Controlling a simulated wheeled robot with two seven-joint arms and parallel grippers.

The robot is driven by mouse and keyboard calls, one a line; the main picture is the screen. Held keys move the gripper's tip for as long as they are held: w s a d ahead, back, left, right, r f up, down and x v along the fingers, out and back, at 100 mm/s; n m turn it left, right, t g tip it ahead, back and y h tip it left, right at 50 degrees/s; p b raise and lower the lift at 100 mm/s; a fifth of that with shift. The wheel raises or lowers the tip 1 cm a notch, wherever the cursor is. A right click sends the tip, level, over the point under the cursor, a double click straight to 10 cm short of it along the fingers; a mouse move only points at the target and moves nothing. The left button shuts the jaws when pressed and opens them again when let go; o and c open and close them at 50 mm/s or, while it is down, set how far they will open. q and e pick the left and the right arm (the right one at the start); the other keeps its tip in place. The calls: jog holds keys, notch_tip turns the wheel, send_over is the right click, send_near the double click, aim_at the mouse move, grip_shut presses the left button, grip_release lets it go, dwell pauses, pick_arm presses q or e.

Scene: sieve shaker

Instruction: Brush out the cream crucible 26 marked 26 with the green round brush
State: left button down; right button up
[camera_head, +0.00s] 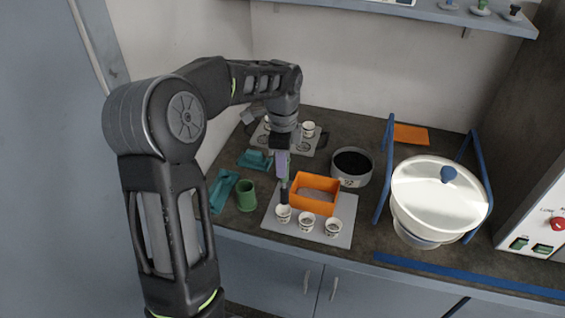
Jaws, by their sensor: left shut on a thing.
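My left gripper (282,166) points straight down over the grey mat (346,211) and is shut on a slim upright brush. The brush (284,194) shows a dark, round lower end and a little green near the fingers. Its lower end is just above or at the mouth of the left cream crucible (283,214); I cannot tell whether it is inside. A middle crucible (306,222) and a right crucible (332,228) stand in the same row. Dark marks show on their fronts, but the numbers are too small to read. My right gripper is out of view.
An orange box (316,206) stands right behind the crucibles. A green cup (246,197) and teal trays (222,188) are at left. A dark-filled round pan (351,168) and a large white lidded bowl (438,195) with blue uprights stand right. Another crucible (308,130) is at the back.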

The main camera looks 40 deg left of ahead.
aim_at(282, 181)
pick_arm(q)
notch_tip(282, 181, down, 7)
jog(key=b, duration=0.4)
jog(key=shift+r+b, duration=0.2)
jog(key=shift+b, duration=0.2)
jog(key=shift+s+d+r, duration=0.1)
jog(key=shift+s, duration=0.3)
jog(key=shift+r, duration=0.2)
jog(key=shift+w, duration=0.2)
jog(key=shift+s+f, duration=0.1)
jog(key=shift+s, duration=0.15)
jog(key=shift+w+r+p, duration=0.15)
jog(key=shift+r+p, duration=0.05)
jog(key=shift+p, duration=0.1)
jog(key=r+p, duration=0.1)
jog(key=r, duration=0.1)
jog(key=r+p, duration=0.4)
jog(key=shift+w+r, duration=0.25)
jog(key=shift+r, duration=0.1)
jog(key=shift+w, duration=0.15)
